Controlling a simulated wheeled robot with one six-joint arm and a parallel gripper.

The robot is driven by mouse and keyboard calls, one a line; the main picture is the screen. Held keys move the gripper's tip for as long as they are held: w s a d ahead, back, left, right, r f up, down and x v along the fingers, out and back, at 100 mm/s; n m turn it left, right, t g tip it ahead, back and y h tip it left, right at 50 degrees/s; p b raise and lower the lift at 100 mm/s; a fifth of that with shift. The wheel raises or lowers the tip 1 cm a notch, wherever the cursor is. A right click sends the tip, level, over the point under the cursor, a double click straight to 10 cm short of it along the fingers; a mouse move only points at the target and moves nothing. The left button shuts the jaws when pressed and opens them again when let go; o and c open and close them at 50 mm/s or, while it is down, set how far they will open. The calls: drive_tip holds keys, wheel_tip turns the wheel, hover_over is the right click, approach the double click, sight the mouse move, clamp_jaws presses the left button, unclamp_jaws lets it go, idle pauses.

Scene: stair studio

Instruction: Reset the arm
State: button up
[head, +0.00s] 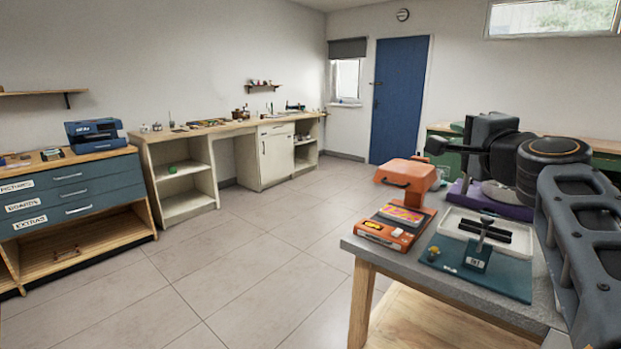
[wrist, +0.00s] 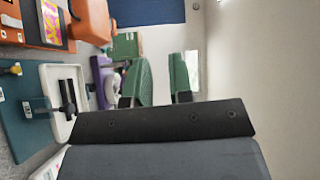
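My arm (head: 555,152) reaches in from the right in the head view, bent above the grey-topped table (head: 350,243). Its dark end points away from me, toward the back of the room, above the table's far side. In the wrist view, my gripper (wrist: 164,76) shows two green ribbed fingers on black bases. The fingers stand apart, with only pale wall seen between them. My gripper holds nothing that I can see. The wrist view is turned on its side, and a dark part of my own arm fills its lower middle.
The table holds an orange press (head: 405,175), an orange device (head: 396,226), a teal board (head: 510,272) with a black clamp-like piece, a white tray (head: 513,248) and a purple-based item (head: 490,200). Open floor (head: 240,270) lies left. A blue door (head: 400,100) stands behind.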

drive_tip(key=s+a+f+n+g+y+p, duration=0.2)
drive_tip(key=s+a+f+n+g+p, duration=0.1)
drive_tip(key=a+f+n+g+p, duration=0.6)
drive_tip(key=s+a+f+n+g+h+p, duration=0.2)
drive_tip(key=s+f+n+g+p, duration=0.4)
drive_tip(key=s+f+p, duration=0.3)
drive_tip(key=s+f+n+h, duration=0.1)
drive_tip(key=s, duration=0.2)
drive_tip(key=shift+s+f+p, duration=0.3)
drive_tip(key=shift+s+f, duration=0.1)
idle(1.2)
drive_tip(key=shift+c, duration=0.4)
